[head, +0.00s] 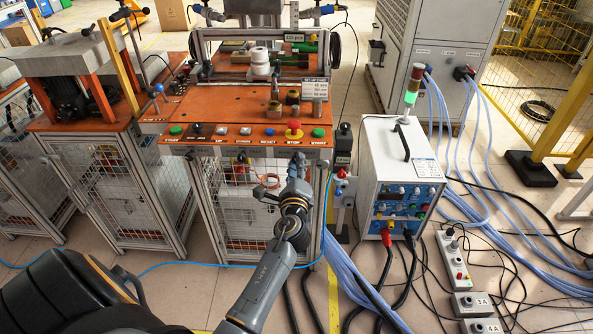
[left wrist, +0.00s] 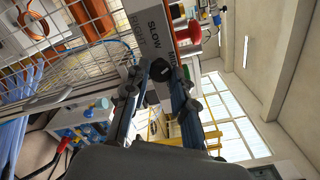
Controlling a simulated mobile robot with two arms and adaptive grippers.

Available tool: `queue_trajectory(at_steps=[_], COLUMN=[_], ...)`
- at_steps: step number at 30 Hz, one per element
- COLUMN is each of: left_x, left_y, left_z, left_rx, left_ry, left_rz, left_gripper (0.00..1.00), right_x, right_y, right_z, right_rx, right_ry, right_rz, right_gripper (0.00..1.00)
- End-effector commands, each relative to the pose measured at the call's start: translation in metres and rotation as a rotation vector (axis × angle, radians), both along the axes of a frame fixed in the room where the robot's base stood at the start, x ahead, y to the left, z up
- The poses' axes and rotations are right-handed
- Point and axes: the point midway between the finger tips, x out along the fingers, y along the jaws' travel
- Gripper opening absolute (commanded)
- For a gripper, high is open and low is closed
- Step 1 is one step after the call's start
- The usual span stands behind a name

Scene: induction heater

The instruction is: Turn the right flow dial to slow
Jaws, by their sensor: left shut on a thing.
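The right flow dial (left wrist: 159,70) is a small black knob in the left wrist view, on a pale panel strip (left wrist: 153,30) lettered "SLOW" and "RIGHT". My left gripper (left wrist: 160,74) has its two fingers on either side of the dial and is shut on it. The dial's pointer mark is too small to read. In the head view my left gripper (head: 298,162) is at the front of the orange control panel (head: 222,104), below the red emergency button (head: 293,125). The dial is hidden there behind the gripper. My right gripper does not show.
A white heater unit (head: 400,165) with a signal tower (head: 413,84) stands right of the panel. A mesh-sided cabinet (head: 226,205) is under the panel. A workbench (head: 105,118) stands at the left. Cables and small boxes (head: 468,303) lie on the floor at the right.

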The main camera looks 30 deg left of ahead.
Motion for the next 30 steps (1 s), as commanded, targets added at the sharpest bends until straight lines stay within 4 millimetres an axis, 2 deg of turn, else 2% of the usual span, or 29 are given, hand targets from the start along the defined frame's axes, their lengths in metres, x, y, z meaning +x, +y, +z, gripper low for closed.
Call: queue_trajectory(at_steps=[3, 15, 30], left_x=[0.0, 0.0, 0.0], left_y=[0.0, 0.0, 0.0], left_z=[-0.004, -0.002, -0.001], left_rx=[-0.099, -0.37, -0.503], left_ry=[-0.06, -0.226, -0.305], left_rz=[0.001, 0.0, 0.001], left_gripper=[0.0, 0.0, 0.0], right_x=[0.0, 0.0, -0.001], right_y=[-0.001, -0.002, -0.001], right_z=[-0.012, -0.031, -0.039], right_rx=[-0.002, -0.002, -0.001], right_ry=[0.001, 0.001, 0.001], right_rz=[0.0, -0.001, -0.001], right_gripper=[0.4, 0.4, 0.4])
